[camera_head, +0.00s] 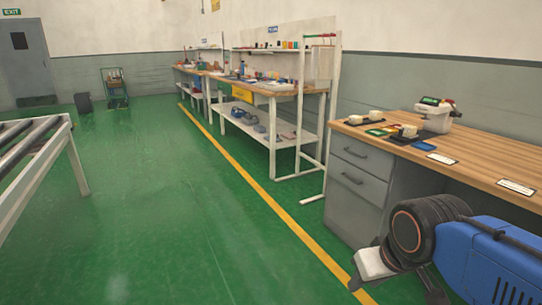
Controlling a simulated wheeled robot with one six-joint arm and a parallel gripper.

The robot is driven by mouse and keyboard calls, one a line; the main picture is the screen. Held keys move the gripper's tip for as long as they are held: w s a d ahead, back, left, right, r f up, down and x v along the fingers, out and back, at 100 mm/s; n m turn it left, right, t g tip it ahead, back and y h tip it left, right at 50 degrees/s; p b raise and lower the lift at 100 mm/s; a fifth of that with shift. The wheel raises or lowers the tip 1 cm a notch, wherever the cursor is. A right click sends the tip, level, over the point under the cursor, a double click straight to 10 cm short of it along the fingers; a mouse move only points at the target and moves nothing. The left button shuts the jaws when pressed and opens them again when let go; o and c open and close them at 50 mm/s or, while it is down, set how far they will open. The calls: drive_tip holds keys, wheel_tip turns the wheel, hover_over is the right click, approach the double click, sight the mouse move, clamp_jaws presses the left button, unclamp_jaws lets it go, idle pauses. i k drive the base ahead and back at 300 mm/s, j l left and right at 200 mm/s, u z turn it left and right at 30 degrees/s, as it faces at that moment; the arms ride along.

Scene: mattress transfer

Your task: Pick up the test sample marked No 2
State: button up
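Small white blocks rest on the wooden top of the grey desk (362,155) at right. One block (376,115) is toward the back, and another white block (408,131) is nearer the front on a dark pad. No marking can be read on either, so I cannot tell which is No 2. My gripper (402,282) is at the lower right, in front of the desk and below its top. Its pale finger and dark finger are apart, with floor seemingly showing between them. It appears open and empty, clear of the blocks.
A white device with a green screen (434,115) stands at the desk's back. Flat cards (441,158) lie on the desktop. A long workbench (262,88) stands farther along the wall. A roller frame (40,160) is at left. Open green floor (180,220) lies between.

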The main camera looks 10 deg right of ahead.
sight(409, 130)
drive_tip(key=i+z, duration=0.1)
drive_tip(key=i, duration=1.65)
drive_tip(key=i+z, duration=0.2)
drive_tip(key=z, duration=0.2)
drive_tip(key=i+j+z, duration=0.1)
drive_tip(key=z, duration=0.3)
drive_tip(key=i+j+z, duration=0.2)
drive_tip(key=z, duration=0.2)
drive_tip(key=i, duration=0.1)
